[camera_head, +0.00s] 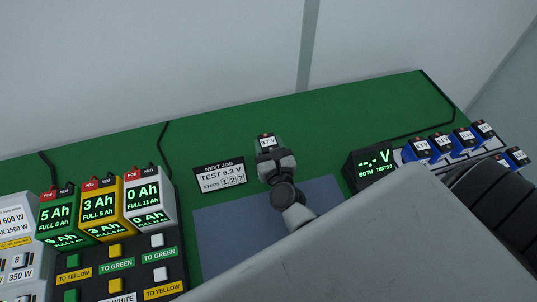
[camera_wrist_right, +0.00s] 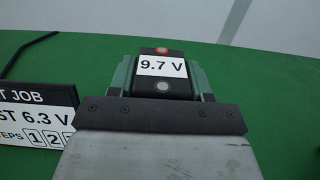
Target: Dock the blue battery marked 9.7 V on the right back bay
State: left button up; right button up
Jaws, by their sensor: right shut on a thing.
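A battery marked 9.7 V (camera_head: 267,142) is in my right gripper (camera_head: 275,160), above the green table near its middle. In the right wrist view the same battery (camera_wrist_right: 162,83) has a dark top, a white label, a red contact and a grey contact. Its sides look green, not blue. My right gripper (camera_wrist_right: 162,112) is shut on it, and its jaws hide the lower part. Several blue batteries (camera_head: 463,140) stand in a light rack at the right; their labels are too small to read surely. I cannot tell which place is the right back bay. My left gripper is not in view.
A meter (camera_head: 374,165) reading "--.- V" stands before the rack. A job sign (camera_head: 219,174) reads TEST 6.3 V. Green, yellow and white power packs (camera_head: 102,207) and a button panel (camera_head: 115,268) fill the left. The green table (camera_head: 330,115) is clear behind the gripper.

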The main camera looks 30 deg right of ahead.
notch_tip(320, 180, down, 3)
jog(key=shift+f+b, duration=0.1)
jog(key=shift+b, duration=0.95)
jog(key=shift+f, duration=0.15)
jog(key=o, duration=1.1)
